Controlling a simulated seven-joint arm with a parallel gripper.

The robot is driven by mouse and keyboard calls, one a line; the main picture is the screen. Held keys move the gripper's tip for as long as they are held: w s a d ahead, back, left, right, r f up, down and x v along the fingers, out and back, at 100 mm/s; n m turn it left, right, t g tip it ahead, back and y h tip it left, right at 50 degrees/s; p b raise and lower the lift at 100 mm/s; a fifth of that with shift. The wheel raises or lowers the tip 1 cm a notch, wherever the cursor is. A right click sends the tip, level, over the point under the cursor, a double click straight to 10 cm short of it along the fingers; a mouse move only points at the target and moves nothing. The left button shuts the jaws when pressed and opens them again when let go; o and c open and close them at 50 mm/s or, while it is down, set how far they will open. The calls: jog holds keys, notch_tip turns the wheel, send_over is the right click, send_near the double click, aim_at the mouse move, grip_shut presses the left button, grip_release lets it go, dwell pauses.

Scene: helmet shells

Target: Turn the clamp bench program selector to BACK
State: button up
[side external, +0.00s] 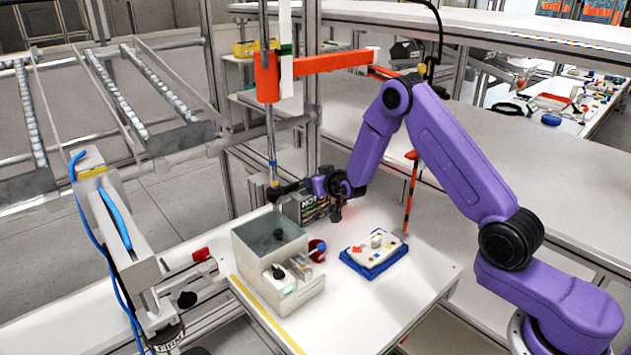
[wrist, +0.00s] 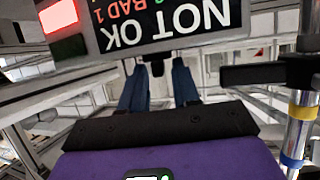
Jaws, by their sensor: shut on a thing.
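A grey box-shaped bench unit (side external: 255,250) stands on the white table. A black knob (side external: 278,272) sits on its front face above a small green-lit patch; it looks like the program selector, but its setting is too small to read. My gripper (side external: 318,186) is behind and above the unit, apart from that knob, beside a hanging pole. In the wrist view my gripper (wrist: 158,88) has its two blue fingers a little apart, with a small dark thing (wrist: 157,68) between their tips. What that thing is I cannot tell.
A display (wrist: 165,25) reads NOT OK, upside down in the wrist view, beside a red-lit lamp (wrist: 58,15). The pole (wrist: 300,110) has yellow and blue bands. A blue tray (side external: 372,262) with a white part lies right of the unit. The table's front right is clear.

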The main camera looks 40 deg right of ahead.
jog(key=o, duration=0.7)
jog(key=shift+s, duration=0.1)
jog(key=v, duration=1.2)
